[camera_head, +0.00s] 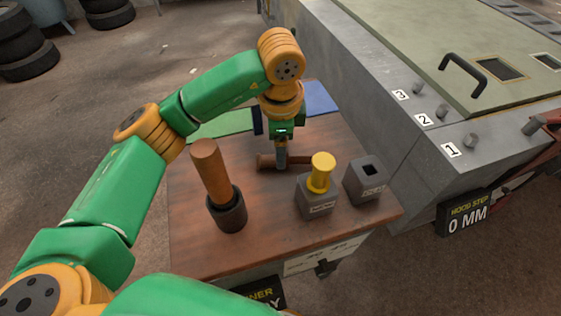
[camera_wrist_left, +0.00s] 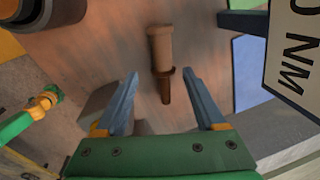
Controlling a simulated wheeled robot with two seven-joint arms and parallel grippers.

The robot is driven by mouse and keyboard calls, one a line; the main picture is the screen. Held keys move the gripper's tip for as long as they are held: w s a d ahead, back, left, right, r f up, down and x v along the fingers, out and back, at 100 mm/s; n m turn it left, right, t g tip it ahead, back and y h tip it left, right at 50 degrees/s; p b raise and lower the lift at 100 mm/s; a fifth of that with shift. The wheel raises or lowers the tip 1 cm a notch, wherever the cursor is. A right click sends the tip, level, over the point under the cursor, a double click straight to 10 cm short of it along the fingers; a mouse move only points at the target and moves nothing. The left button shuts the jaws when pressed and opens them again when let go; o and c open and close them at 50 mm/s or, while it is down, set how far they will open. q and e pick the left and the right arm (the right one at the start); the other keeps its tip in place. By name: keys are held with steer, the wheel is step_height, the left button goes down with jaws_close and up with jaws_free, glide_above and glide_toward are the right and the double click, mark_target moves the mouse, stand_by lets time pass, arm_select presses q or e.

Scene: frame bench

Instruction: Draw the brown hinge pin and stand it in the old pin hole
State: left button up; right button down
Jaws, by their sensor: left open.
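A brown pin (camera_head: 300,160) with a thick end, a collar and a thin shank lies on its side on the wooden bench. It also shows in the left wrist view (camera_wrist_left: 161,48). My left gripper (camera_head: 281,162) points down over it. In the left wrist view the open fingers (camera_wrist_left: 160,78) stand either side of its collar and shank, with gaps. I cannot tell how high the fingertips are. A grey block (camera_head: 367,185) with an empty square hole stands at the right; its label is too small to read. A yellow pin (camera_head: 322,170) stands upright in another grey block (camera_head: 314,204).
A thick brown rod (camera_head: 210,172) leans slightly in a dark cup (camera_head: 228,216) at the bench's left. Green (camera_head: 225,124) and blue (camera_head: 320,98) mats lie at the back. The grey machine (camera_head: 420,150) with numbered bolts borders the bench's right.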

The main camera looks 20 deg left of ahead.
mark_target(288, 160)
arm_select(q)
steer(key=f, duration=0.2)
steer(key=a+f+p, duration=0.1)
steer(key=w+f, duration=0.1)
steer(key=f, duration=0.1)
steer(key=shift+a+f+p, duration=0.15)
steer(key=shift+f+p, duration=0.2)
jaws_close()
